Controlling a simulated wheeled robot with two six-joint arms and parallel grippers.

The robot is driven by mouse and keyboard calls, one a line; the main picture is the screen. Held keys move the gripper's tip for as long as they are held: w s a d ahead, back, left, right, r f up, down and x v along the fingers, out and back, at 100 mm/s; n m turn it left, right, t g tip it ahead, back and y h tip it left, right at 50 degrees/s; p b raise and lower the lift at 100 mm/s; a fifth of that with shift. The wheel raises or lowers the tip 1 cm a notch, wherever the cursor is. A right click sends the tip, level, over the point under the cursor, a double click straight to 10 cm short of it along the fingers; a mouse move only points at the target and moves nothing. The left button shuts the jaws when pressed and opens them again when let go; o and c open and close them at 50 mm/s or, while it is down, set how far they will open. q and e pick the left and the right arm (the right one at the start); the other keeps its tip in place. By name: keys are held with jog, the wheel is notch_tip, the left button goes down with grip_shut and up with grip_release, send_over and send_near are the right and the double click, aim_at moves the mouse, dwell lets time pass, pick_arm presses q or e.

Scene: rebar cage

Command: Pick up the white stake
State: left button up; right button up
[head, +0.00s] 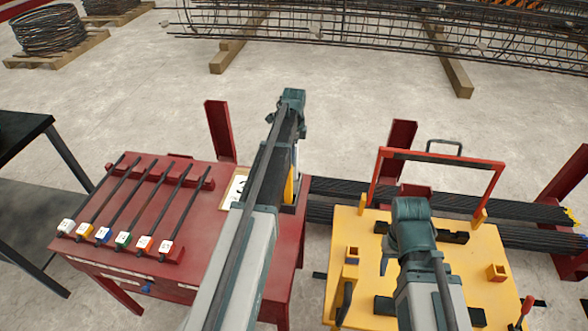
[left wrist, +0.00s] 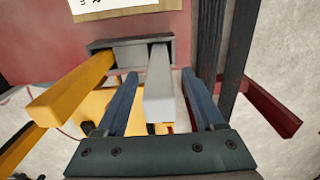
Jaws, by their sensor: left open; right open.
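The white stake (left wrist: 160,85) shows in the left wrist view, with its far end in a small grey holder (left wrist: 127,47) beside a yellow stake (left wrist: 80,85). My left gripper (left wrist: 160,71) is open, with one blue finger on each side of the white stake and gaps between the fingers and it. In the head view my left arm covers most of the holder area; the yellow stake (head: 290,186) shows beside the arm, and I cannot make out the left fingers.
A red table (head: 150,190) at left bears several black rods in numbered blocks. A white card (head: 235,188) lies near its right edge. A yellow table (head: 350,245) with a red frame (head: 490,170) stands at right. Bundled rebar (head: 460,205) lies behind it.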

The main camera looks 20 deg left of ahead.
pick_arm(q)
grip_shut()
dwell(1.3)
